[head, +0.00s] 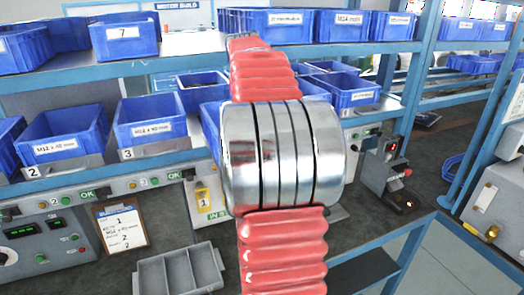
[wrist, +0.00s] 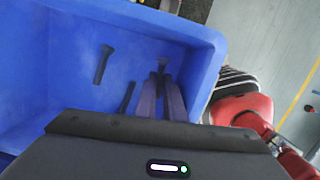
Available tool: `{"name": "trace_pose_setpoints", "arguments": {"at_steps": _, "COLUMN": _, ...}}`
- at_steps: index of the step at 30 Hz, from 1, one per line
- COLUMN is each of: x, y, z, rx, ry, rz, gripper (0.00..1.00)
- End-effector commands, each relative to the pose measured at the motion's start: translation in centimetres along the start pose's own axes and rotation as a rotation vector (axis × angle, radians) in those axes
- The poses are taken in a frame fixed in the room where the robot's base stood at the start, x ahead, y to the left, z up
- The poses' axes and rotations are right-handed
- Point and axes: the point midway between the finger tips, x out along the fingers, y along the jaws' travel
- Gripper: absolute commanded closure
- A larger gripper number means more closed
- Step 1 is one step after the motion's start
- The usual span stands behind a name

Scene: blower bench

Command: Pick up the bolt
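The wrist view looks down into a blue bin (wrist: 70,75). My gripper (wrist: 161,80) is inside it, near the bin's right wall, with its two dark fingers close together. A bolt (wrist: 162,64) shows between the fingers, its head just past the fingertips. The fingers appear to press on its shank, most of which they hide. I cannot tell whether this bolt still touches the bin floor. Another dark bolt (wrist: 103,64) lies left of the fingers, and a third (wrist: 127,97) lies just beside the left finger. In the head view my arm hides the gripper.
Labelled blue bins (head: 62,135) line a slanted rack, with more on the shelf above (head: 124,38). A grey divided tray (head: 180,272) and a clipboard (head: 122,228) are at the bench front. Control boxes (head: 385,165) stand at the right. The bin wall (wrist: 205,75) is close to my gripper.

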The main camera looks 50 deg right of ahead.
Motion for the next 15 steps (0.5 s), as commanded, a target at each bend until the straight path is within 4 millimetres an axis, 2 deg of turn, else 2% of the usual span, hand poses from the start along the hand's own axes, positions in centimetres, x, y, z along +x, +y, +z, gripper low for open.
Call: {"name": "trace_pose_setpoints", "arguments": {"at_steps": 15, "x": -0.32, "y": 0.03, "z": 0.09, "rx": 0.001, "ry": -0.001, "rz": 0.001, "gripper": 1.0}}
